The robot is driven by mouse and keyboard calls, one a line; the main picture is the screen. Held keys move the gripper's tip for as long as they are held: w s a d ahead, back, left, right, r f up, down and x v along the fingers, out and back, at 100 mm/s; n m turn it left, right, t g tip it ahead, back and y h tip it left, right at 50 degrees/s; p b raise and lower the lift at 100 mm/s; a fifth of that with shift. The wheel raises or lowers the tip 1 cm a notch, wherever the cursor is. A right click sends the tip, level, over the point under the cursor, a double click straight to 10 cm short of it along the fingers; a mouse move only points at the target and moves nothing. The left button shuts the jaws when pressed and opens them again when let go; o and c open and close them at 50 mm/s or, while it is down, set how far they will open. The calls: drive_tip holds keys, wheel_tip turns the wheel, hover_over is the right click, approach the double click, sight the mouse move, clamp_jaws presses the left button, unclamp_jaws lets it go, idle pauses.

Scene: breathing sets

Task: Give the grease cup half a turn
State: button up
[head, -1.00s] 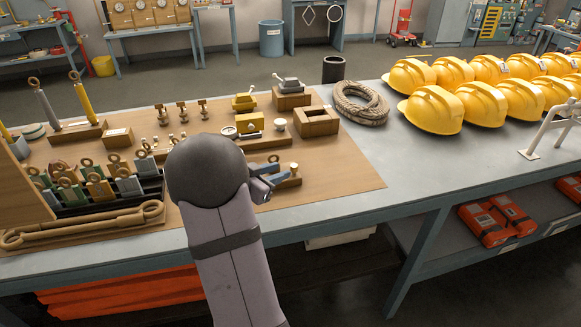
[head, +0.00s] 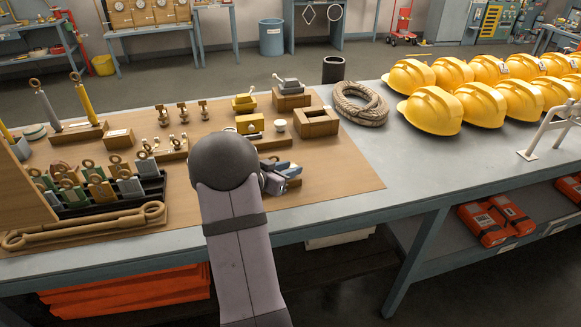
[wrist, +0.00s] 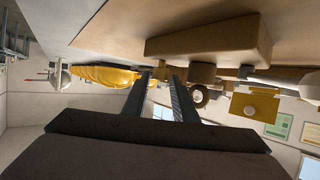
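My gripper (head: 288,168) is at the front right of the wooden board, low over a small wooden block (head: 294,184). Its two blue fingers are apart. In the wrist view my gripper (wrist: 162,74) shows a gap between the fingertips, with the block (wrist: 210,38) just beyond them; that view is upside down. A small brass-coloured knob stood on this block earlier and looks like the grease cup; the fingers now hide it in the head view. I cannot tell whether they touch it. Another pale round-topped cup (head: 280,125) stands farther back.
A yellow box-shaped fitting (head: 249,123) and an open wooden box (head: 317,121) stand behind the gripper. A rack of tagged pieces (head: 100,190) is at left. Coiled rope (head: 360,103) and yellow helmets (head: 433,110) are at right. The grey bench front right of the board is clear.

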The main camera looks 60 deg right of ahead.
drive_tip(key=shift+d+f, duration=0.2)
drive_tip(key=shift+d, duration=0.25)
clamp_jaws()
drive_tip(key=shift+w+r+m+g+p, duration=0.1)
drive_tip(key=shift+r+m+g+p, duration=0.3)
drive_tip(key=shift+p, duration=0.75)
drive_tip(key=shift+f+m+g+p, duration=0.3)
drive_tip(key=shift+g+p, duration=0.1)
drive_tip(key=shift+p, duration=0.05)
unclamp_jaws()
